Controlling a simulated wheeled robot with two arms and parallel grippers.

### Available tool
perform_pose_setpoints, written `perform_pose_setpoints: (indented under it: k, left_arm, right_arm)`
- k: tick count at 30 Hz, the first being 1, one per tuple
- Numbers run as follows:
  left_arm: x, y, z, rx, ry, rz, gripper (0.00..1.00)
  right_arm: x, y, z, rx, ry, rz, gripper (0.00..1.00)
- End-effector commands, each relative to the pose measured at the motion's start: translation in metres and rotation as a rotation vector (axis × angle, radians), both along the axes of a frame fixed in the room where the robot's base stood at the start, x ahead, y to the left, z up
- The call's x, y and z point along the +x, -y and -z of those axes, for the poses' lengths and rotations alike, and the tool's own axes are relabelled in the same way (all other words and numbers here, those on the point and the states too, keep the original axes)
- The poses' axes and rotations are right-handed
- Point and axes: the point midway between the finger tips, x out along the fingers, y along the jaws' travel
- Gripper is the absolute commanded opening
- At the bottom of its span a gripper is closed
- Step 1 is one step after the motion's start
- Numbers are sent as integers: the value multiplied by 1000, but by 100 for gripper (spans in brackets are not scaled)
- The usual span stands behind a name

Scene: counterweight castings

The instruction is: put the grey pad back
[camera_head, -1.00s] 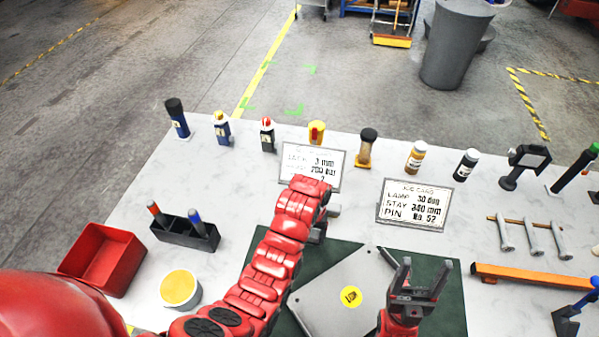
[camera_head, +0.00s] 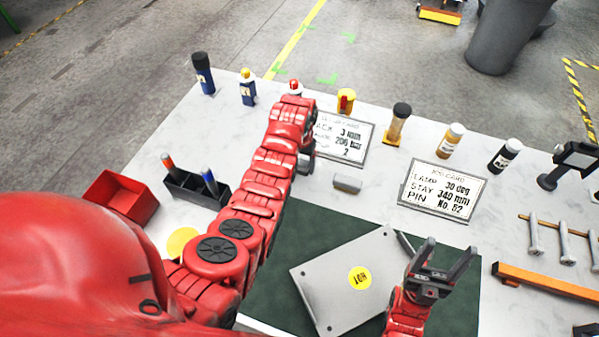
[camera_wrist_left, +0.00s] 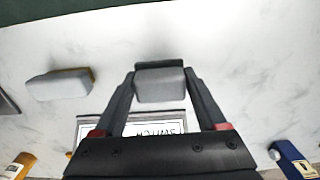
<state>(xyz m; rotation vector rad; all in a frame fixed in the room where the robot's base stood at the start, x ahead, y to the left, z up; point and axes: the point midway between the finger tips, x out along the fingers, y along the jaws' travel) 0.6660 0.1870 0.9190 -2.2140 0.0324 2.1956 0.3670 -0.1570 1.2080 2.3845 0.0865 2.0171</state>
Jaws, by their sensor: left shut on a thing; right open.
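My left gripper (camera_head: 305,163) is near the left job card, with its fingers mostly hidden behind my arm in the head view. In the left wrist view its fingers (camera_wrist_left: 161,80) are shut on a grey pad (camera_wrist_left: 160,90), a small rounded block with a darker face. I cannot tell whether the held pad touches the counter. A second, similar grey pad (camera_head: 348,183) lies on the white counter to the right of this gripper; it also shows in the left wrist view (camera_wrist_left: 58,86).
A grey plate (camera_head: 335,285) with a yellow sticker lies on a green mat (camera_head: 310,236). Two cards (camera_head: 342,138) (camera_head: 443,188) stand behind it. Several bottles line the back edge. A red bin (camera_head: 122,200) and black holder (camera_head: 190,188) are left.

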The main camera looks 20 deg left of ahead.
Motion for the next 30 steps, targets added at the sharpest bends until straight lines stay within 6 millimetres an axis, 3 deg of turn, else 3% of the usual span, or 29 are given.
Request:
perform_pose_setpoints:
  k: [7,14,24,25,29,30]
  left_arm:
    - [9,-8,3,-1,-3,-1,0]
    - [8,-8,37,0,-4,-1,0]
    - [9,-7,40,0,0,0,0]
    - [9,-7,40,0,0,0,75]
    - [9,-7,38,0,0,0,99]
    - [9,-7,38,0,0,0,100]
  right_arm:
    - [0,0,11,0,0,0,67]
    - [0,0,21,0,0,0,67]
    - [0,0,23,0,0,0,67]
    - [0,0,23,0,0,0,67]
    - [0,0,22,0,0,0,67]
    - [0,0,22,0,0,0,67]
